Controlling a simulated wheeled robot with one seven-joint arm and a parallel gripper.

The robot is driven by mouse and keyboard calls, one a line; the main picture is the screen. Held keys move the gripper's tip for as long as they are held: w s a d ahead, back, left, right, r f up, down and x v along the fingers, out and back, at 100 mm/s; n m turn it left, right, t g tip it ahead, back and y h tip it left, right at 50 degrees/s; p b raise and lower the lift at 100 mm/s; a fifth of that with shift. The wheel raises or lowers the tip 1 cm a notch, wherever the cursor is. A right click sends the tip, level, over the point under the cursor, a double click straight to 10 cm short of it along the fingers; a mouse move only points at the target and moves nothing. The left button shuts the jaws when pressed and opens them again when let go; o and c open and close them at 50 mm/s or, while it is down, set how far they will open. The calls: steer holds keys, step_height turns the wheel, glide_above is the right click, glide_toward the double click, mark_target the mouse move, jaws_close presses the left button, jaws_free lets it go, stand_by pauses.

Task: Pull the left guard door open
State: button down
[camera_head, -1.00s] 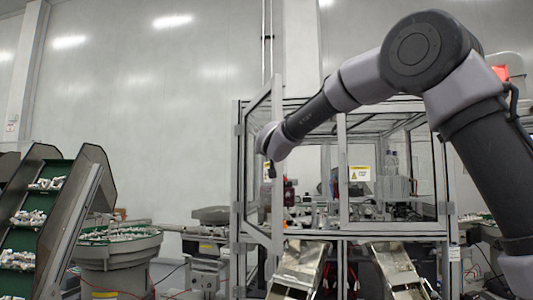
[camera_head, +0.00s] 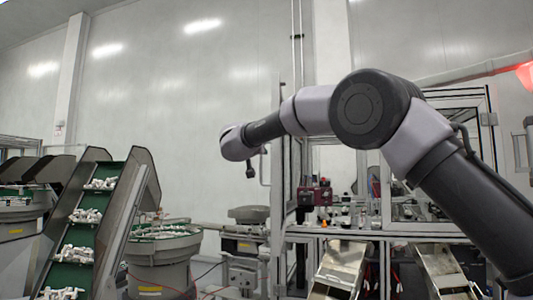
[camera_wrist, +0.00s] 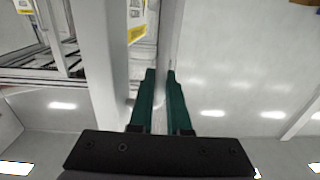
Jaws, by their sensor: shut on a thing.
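The left guard door (camera_head: 276,200) of the machine cell stands open in the head view. It shows nearly edge-on as a narrow grey upright. A pale bar handle (camera_head: 264,165) sits on its left side. My gripper (camera_head: 250,172) is at this handle, small and partly hidden by my wrist. In the wrist view the green fingers of my gripper (camera_wrist: 161,75) are close together on a grey bar, which appears to be the handle. A grey frame upright (camera_wrist: 100,60) runs alongside, left of the fingers.
A parts conveyor (camera_head: 85,240) and a bowl feeder (camera_head: 165,255) stand to the left. Metal chutes (camera_head: 338,268) stick out below the cell's front. My arm crosses in front of the cell's right part.

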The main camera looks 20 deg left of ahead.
steer(key=shift+r, duration=0.15)
steer(key=c, duration=1.2)
jaws_free()
steer(key=shift+o, duration=0.2)
steer(key=s, duration=1)
steer(key=shift+s, duration=0.35)
